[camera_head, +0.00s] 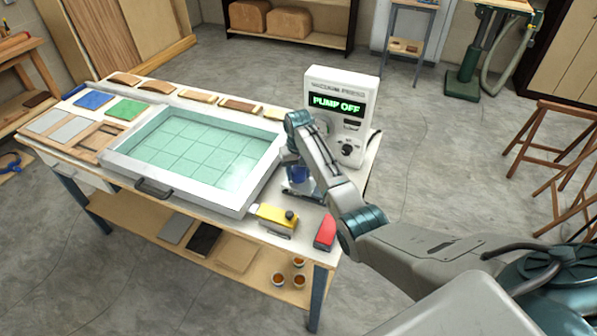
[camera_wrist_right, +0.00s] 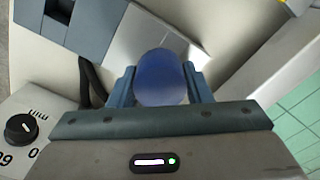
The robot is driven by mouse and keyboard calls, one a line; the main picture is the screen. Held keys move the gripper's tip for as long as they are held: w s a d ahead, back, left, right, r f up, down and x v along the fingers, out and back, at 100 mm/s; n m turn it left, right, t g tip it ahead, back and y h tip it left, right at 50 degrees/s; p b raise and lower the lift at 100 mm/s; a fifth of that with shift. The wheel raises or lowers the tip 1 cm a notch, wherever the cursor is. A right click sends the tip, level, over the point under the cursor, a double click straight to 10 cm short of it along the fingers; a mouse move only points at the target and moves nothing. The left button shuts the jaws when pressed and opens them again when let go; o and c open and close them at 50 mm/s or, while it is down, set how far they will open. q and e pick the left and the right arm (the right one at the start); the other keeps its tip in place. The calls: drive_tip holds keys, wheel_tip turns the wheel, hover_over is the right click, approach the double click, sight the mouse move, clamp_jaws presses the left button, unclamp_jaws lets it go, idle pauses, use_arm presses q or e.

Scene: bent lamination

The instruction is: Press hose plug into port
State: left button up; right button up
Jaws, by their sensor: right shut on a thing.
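My right gripper (camera_head: 299,186) is low over the white bench, between the frame's right side and the vacuum press box (camera_head: 318,85). In the right wrist view, my right gripper (camera_wrist_right: 162,90) is shut on a smooth blue rounded piece, which looks like the hose plug (camera_wrist_right: 160,75). In the head view only a little blue of the hose plug (camera_head: 301,175) shows under my wrist. The port cannot be made out; whether the plug touches it cannot be told. The box's screen reads "PUMP OFF". My left gripper is not in view.
A shallow white frame with a green gridded bed (camera_head: 190,150) fills the bench middle. A yellow tool (camera_head: 275,215) and a red tool (camera_head: 325,232) lie near the bench's front right. Wood pieces line the back edge. Dark cables (camera_wrist_right: 95,85) run beside the gripper.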

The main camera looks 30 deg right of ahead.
drive_tip(key=shift+s+f, duration=0.1)
drive_tip(key=shift+f, duration=0.2)
idle(0.4)
drive_tip(key=o, duration=1.1)
